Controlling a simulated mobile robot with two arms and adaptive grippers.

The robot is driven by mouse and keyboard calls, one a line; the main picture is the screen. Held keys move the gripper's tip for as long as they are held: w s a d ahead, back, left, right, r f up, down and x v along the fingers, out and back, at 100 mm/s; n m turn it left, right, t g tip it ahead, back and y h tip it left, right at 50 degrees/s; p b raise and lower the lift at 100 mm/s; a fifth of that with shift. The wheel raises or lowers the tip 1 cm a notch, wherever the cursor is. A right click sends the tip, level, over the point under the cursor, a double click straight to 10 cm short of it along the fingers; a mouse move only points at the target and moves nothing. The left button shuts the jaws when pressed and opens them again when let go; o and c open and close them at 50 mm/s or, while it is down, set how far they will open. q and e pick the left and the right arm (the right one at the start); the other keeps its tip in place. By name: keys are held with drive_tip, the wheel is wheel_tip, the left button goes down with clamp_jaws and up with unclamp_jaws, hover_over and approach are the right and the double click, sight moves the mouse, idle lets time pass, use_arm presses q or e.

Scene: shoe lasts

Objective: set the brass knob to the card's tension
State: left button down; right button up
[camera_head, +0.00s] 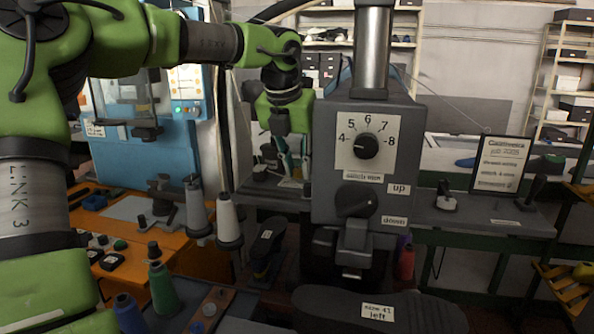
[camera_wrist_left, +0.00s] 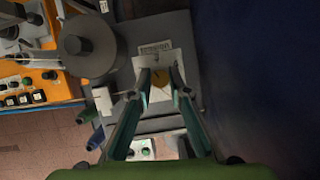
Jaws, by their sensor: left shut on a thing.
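My left gripper (camera_head: 293,168) reaches down behind the left side of the grey machine head (camera_head: 330,205). In the left wrist view, its two teal fingers (camera_wrist_left: 161,82) are closed around the brass knob (camera_wrist_left: 158,94), which shows as a small yellowish patch between the tips. A pale plate with a dark printed label (camera_wrist_left: 155,48) lies behind the knob; its marks are too small to read. The job card (camera_head: 500,164) stands in a dark frame at the right of the head view. Its last line seems to name the tension, but the figure is not clear.
The machine front has a black stitch dial (camera_head: 366,146) marked 4 to 8 and a black lever (camera_head: 356,199) beside up and down labels. A dark shoe last (camera_head: 440,313) lies in front. Thread cones (camera_head: 228,217) stand at left, near an orange bench (camera_head: 130,270).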

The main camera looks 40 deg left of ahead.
use_arm(q)
drive_tip(key=shift+w+r+n, duration=0.1)
drive_tip(key=shift+r+n, duration=0.05)
drive_tip(key=shift+n, duration=0.35)
drive_tip(key=c, duration=1.9)
unclamp_jaws()
drive_tip(key=v, duration=1.2)
drive_tip(key=shift+d, duration=0.15)
